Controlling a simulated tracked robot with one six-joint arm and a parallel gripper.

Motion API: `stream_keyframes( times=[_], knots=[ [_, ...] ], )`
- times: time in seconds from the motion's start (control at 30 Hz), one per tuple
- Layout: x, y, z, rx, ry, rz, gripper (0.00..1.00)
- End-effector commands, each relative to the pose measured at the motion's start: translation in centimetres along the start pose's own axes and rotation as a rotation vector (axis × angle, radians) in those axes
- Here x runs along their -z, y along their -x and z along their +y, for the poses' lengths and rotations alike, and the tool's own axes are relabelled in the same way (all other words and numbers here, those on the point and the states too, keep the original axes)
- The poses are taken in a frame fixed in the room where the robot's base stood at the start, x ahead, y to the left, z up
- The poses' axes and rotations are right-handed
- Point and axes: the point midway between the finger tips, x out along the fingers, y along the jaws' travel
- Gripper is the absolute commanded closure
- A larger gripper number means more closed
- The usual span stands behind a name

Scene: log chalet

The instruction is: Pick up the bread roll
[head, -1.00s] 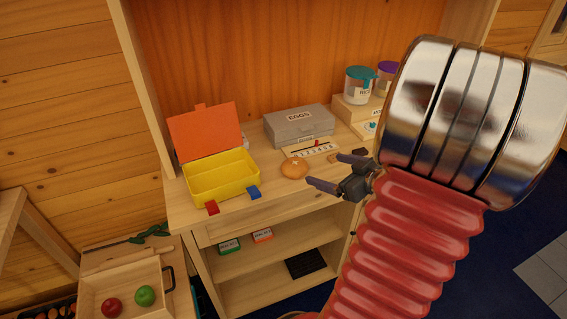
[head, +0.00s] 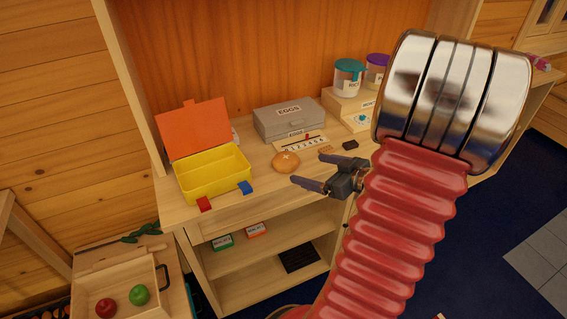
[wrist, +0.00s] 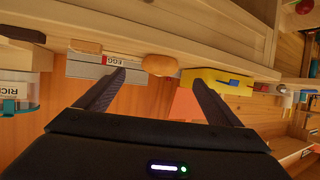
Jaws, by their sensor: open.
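The bread roll (head: 285,162) is round and golden brown with a pale cross on top. It sits on the wooden counter (head: 240,213) near its front edge, right of the yellow box. My gripper (head: 308,169) is open and empty, its fingertips just right of and in front of the roll in the head view. In the wrist view, the roll (wrist: 160,65) shows in the gap between my two fingers (wrist: 158,78), beyond the tips. The fingers look apart from it.
A yellow box (head: 215,180) with a raised orange lid stands left of the roll. A grey egg box (head: 290,120) and a numbered strip (head: 300,143) lie behind it. A dark block (head: 350,145) lies to the right. Lidded jars (head: 348,80) stand at the back right.

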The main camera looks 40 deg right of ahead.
Motion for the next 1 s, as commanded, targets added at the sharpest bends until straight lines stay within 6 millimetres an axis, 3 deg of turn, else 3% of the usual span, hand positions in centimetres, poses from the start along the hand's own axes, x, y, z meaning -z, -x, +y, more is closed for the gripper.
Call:
stream_keyframes(
  times=[0.37, 0.8, 1.0],
  knots=[
    [0.0, -4.4, -0.1, 0.003, 0.001, -0.001, 0.12],
    [0.0, -4.9, -0.1, 0.001, 0.001, -0.001, 0.12],
    [0.2, -6.4, -0.2, 0.004, 0.002, 0.000, 0.12]
  ],
)
